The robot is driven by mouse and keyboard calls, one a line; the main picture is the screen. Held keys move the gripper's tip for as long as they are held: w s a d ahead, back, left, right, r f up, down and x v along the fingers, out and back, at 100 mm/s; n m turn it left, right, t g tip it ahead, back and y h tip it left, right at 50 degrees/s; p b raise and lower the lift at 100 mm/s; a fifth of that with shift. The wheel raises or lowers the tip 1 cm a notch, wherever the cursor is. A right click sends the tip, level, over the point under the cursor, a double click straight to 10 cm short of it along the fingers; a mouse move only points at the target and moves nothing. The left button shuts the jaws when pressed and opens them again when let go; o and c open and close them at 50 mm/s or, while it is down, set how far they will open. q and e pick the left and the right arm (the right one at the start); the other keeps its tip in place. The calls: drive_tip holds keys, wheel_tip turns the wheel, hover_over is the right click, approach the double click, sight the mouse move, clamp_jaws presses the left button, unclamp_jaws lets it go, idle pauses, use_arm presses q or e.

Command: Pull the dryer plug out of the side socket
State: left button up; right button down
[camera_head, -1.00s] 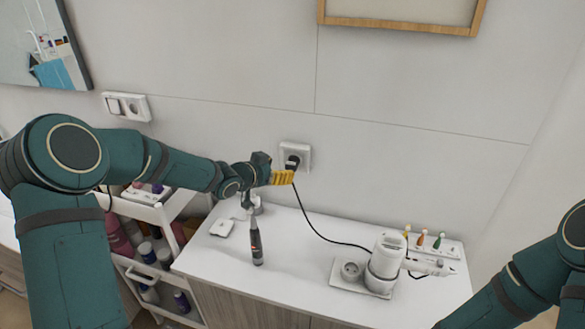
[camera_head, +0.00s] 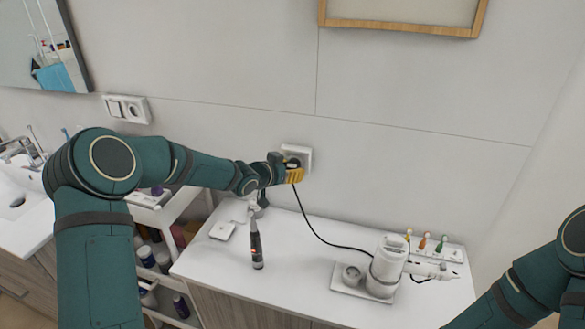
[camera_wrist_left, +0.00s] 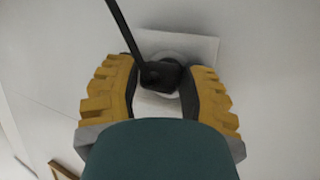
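The black dryer plug (camera_wrist_left: 162,76) sits in the white side socket (camera_head: 303,152) on the wall; the socket plate also shows in the left wrist view (camera_wrist_left: 200,47). My left gripper (camera_head: 294,174) is at the socket, with its yellow fingers on either side of the plug. In the left wrist view the fingers (camera_wrist_left: 162,92) stand apart, and narrow gaps show beside the plug. Firm contact cannot be made out. The black cord (camera_head: 318,230) runs from the plug down to the white dryer (camera_head: 387,262) on the counter. My right gripper is out of view.
A rack with colored brush heads (camera_head: 437,248) is at the right. Another wall socket (camera_head: 127,109) is upper left.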

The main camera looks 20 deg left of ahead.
use_arm(q)
clamp_jaws()
drive_tip(key=shift+s+b, duration=0.3)
drive_tip(key=shift+s, duration=0.15)
drive_tip(key=shift+s+a+b, duration=0.15)
drive_tip(key=shift+s+b, duration=0.9)
drive_tip(key=shift+s, duration=1.2)
